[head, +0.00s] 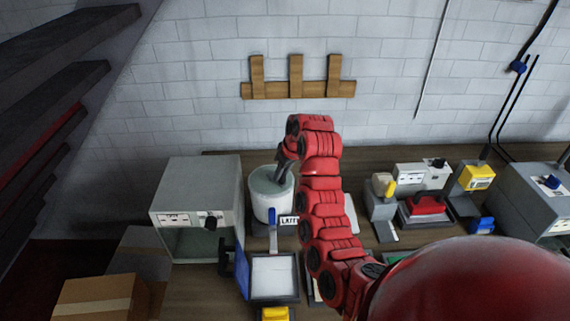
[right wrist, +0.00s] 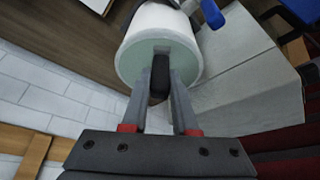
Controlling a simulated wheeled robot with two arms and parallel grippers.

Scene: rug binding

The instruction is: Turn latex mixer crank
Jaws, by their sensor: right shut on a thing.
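The latex mixer (head: 270,207) is a white, round pot with a pale top on the workbench, with a label reading "LATE" (head: 289,220) partly hidden by my arm. My right gripper (head: 285,170) reaches over the pot from the right. In the right wrist view, the mixer (right wrist: 165,30) lies ahead of my right gripper (right wrist: 159,82). Its two fingers are shut on the dark crank handle (right wrist: 159,85) at the pot's top. The rest of the crank is hidden. My left gripper does not show in either view.
A grey box machine (head: 195,193) stands left of the mixer. A tray with a white pad (head: 273,275) lies in front. Several small tools and a red-pad device (head: 425,206) stand to the right. A cardboard box (head: 95,298) is at the lower left.

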